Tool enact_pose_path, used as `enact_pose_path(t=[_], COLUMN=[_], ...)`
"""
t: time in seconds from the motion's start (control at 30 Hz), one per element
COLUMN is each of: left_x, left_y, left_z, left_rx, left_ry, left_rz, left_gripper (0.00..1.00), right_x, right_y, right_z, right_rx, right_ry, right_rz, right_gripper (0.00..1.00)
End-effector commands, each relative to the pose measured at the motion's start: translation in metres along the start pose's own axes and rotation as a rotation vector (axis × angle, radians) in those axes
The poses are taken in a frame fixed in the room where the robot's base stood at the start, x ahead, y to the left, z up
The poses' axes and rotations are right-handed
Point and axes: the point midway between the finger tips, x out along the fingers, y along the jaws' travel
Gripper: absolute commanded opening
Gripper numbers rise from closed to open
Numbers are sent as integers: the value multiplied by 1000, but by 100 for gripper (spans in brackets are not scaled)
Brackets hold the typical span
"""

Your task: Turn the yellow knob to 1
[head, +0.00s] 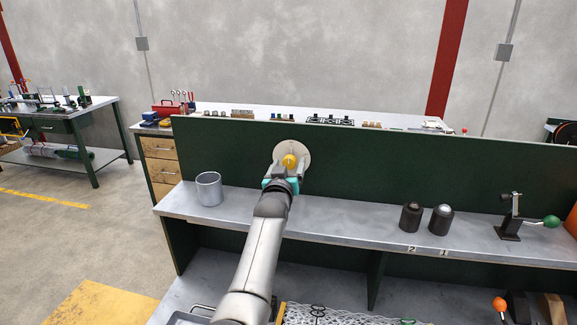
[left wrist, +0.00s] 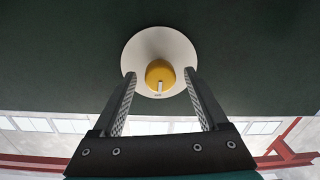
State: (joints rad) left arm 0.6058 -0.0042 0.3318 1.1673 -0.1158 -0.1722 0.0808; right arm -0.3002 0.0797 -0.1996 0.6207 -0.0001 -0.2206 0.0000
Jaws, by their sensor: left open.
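The yellow knob (head: 289,161) sits on a round pale dial plate (head: 304,152) fixed to the dark green back panel of the bench. In the left wrist view the knob (left wrist: 159,73) shows a white pointer mark at its lower edge, near a small dark label on the plate (left wrist: 148,45) that is too small to read. My left gripper (head: 287,168) is in front of the dial. In the left wrist view its two fingers (left wrist: 160,80) are open, one on each side of the knob, with gaps visible. My right gripper is not in view.
A grey metal cup (head: 209,189) stands on the shelf left of my arm. Two dark cylinders (head: 411,217) (head: 441,219) stand to the right by labels 2 and 1. A green-handled clamp (head: 512,219) is further right. The shelf between arm and cylinders is clear.

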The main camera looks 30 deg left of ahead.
Motion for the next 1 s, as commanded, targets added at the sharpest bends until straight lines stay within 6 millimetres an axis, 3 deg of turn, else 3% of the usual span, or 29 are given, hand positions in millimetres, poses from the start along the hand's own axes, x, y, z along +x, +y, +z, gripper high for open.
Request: enact_pose_path(t=[0.4, 1.0], left_x=[3, 3], left_y=[0, 0], left_z=[0, 0], left_rx=[0, 0], left_ry=[0, -1], left_rz=[0, 0], left_gripper=[74, 7], right_x=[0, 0], right_y=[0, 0], right_z=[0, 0], right_rx=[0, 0], right_ry=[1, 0], right_rz=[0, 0], right_gripper=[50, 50])
